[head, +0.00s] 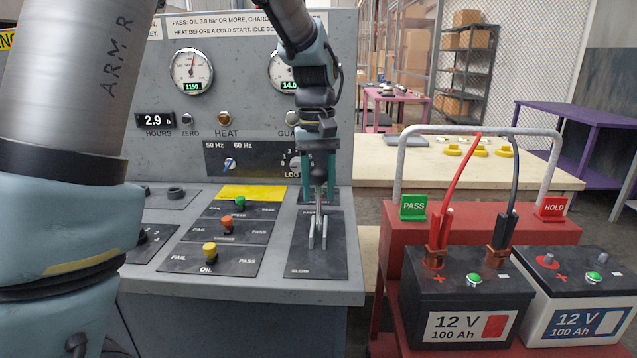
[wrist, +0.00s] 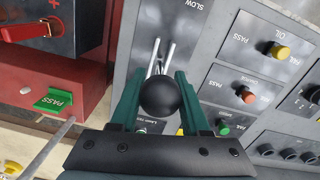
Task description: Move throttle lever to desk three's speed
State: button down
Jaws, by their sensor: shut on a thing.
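The throttle lever (head: 318,232) stands on a dark plate (head: 300,262) marked SLOW at its near end, on the console's right. Its metal shanks lead up to a black ball knob (wrist: 160,97). My gripper (head: 319,172) is shut on the knob, one green finger on each side, in both views. The speed gauge (head: 191,71) shows 1150 on its green display. A 50 Hz / 60 Hz selector (head: 229,163) sits below the gauges; its exact setting is hard to tell. My wrist partly covers the right gauge (head: 284,71) and the LOG dial (head: 297,163).
Left of the lever are green (head: 240,203), orange (head: 226,224) and yellow (head: 209,249) FAIL/PASS switches. Right of the console, a red cart (head: 480,222) carries two 12 V batteries, PASS (head: 413,207) and HOLD (head: 553,206) tags and a grey rail. A pale bench stands behind.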

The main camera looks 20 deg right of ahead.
jog(key=shift+c, duration=2.2)
grip_release()
jog(key=r, duration=0.7)
jog(key=r+b, duration=0.1)
jog(key=r, duration=0.2)
jog(key=shift+w+a+r, duration=0.1)
jog(key=shift+w+r, duration=0.15)
jog(key=shift+r, duration=0.15)
